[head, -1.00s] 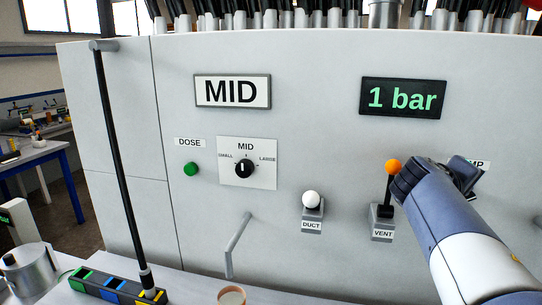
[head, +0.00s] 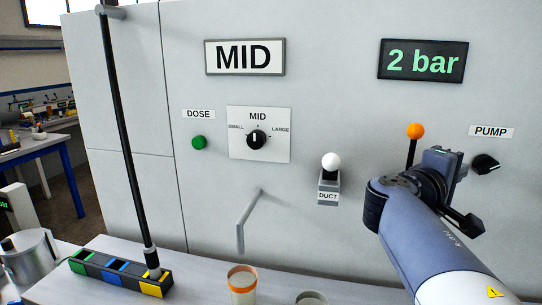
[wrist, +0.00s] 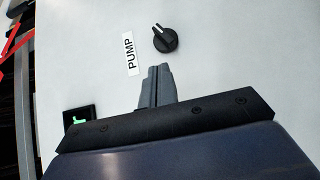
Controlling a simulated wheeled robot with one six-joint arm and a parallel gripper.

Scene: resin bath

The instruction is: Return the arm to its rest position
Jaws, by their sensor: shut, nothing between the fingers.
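My gripper (wrist: 155,88) shows in the wrist view with its fingers together and nothing between them. It points at the white panel, a little short of the black PUMP knob (wrist: 165,38). In the head view my arm comes in from the lower right. The PUMP knob (head: 485,164) is just right of my wrist there. The orange-topped vent lever (head: 415,131) stands upright behind my wrist, and its base and label are hidden. My fingertips are mostly hidden by the wrist in the head view.
The panel's display (head: 423,61) reads 2 bar, and a sign (head: 244,57) reads MID. A white-topped duct lever (head: 331,162), a MID dial (head: 257,140) and a green DOSE button (head: 199,142) are to the left. An orange-rimmed cup (head: 243,285) stands below the spout (head: 243,225).

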